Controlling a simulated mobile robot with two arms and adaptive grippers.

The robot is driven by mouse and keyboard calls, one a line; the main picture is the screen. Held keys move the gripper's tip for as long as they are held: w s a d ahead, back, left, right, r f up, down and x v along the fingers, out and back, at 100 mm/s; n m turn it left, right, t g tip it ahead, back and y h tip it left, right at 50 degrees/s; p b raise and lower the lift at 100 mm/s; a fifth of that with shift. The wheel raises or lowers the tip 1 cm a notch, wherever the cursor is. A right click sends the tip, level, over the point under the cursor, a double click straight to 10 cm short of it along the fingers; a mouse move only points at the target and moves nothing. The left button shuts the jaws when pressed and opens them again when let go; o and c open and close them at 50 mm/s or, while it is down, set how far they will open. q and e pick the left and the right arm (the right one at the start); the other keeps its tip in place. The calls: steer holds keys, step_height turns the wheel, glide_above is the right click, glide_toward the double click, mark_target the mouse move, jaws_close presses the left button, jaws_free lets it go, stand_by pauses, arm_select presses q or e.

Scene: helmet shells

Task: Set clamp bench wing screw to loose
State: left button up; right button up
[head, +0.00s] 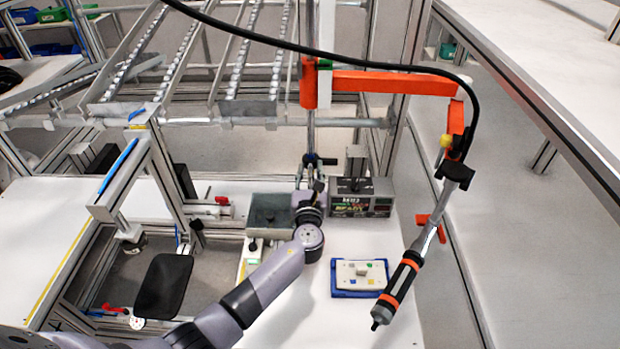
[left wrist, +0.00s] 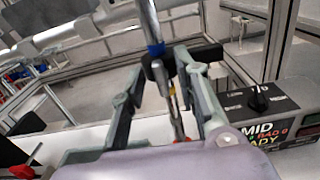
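A vertical metal post (head: 311,130) stands behind the grey block at the back of the bench. A small black clamp piece with side knobs (head: 318,160) sits on it; I cannot clearly make out the wing screw's shape or setting. My left gripper (head: 312,187) is right below and in front of this piece. In the left wrist view, the gripper's fingers (left wrist: 160,65) are spread apart, with the post and the black piece (left wrist: 157,72) between or just beyond the tips. I cannot tell whether a finger touches it. My right gripper is not in view.
A control box with a black knob and lit display (head: 360,206) stands right of the gripper. A blue tray (head: 345,293) with a white plate lies in front. A black-and-orange tool (head: 398,290) hangs from an orange arm (head: 390,83) at right. A roller rack (head: 240,70) is behind.

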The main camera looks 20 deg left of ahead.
arm_select(q)
steer(key=v, duration=1.2)
